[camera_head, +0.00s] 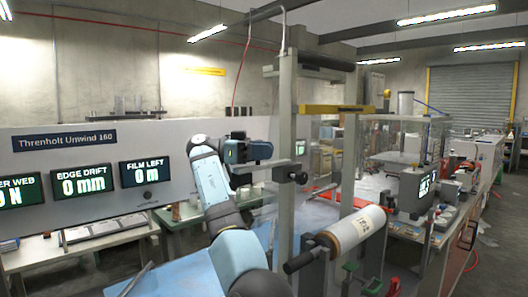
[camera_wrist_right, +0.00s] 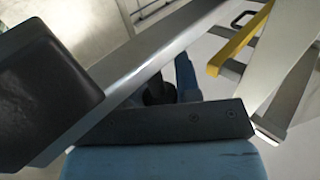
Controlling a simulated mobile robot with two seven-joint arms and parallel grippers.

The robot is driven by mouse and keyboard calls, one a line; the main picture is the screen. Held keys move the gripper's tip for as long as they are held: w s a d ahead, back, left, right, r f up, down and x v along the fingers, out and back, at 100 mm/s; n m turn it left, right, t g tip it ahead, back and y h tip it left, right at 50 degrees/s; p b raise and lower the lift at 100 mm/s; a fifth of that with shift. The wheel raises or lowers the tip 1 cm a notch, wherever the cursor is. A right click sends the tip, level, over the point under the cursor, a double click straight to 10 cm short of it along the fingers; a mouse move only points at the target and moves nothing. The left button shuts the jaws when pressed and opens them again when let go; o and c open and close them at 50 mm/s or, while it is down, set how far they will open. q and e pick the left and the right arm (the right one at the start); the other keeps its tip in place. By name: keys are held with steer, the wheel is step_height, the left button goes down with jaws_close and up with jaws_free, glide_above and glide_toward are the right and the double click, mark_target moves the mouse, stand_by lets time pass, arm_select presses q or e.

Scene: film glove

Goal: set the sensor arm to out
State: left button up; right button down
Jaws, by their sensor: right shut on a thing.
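The sensor arm appears to be the grey metal bar (camera_head: 272,162) reaching left from the upright post of the unwind stand in the head view. A long grey bar (camera_wrist_right: 150,62) also crosses the right wrist view diagonally. My right gripper (camera_head: 241,174) is at the left end of this bar, shut on it. My own wrist hides most of the contact. A dark round peg (camera_wrist_right: 159,90) shows beside the bar in the wrist view. My left gripper is not in view.
A white film roll (camera_head: 355,230) on a black-ended shaft sits low to the right. A yellow crossbar (camera_head: 335,109) spans the stand above. The display panel (camera_head: 90,150) stands at left, showing edge drift 0 mm. A blue surface (camera_head: 170,279) lies below my arm.

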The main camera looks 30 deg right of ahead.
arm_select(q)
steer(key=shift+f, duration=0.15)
arm_select(e)
steer(key=c, duration=0.8)
jaws_free()
steer(key=shift+d, duration=0.15)
steer(key=shift+r, duration=0.5)
step_height(320, 180, up, 10)
step_height(320, 180, up, 9)
steer(key=p, duration=0.5)
glide_above(265, 165)
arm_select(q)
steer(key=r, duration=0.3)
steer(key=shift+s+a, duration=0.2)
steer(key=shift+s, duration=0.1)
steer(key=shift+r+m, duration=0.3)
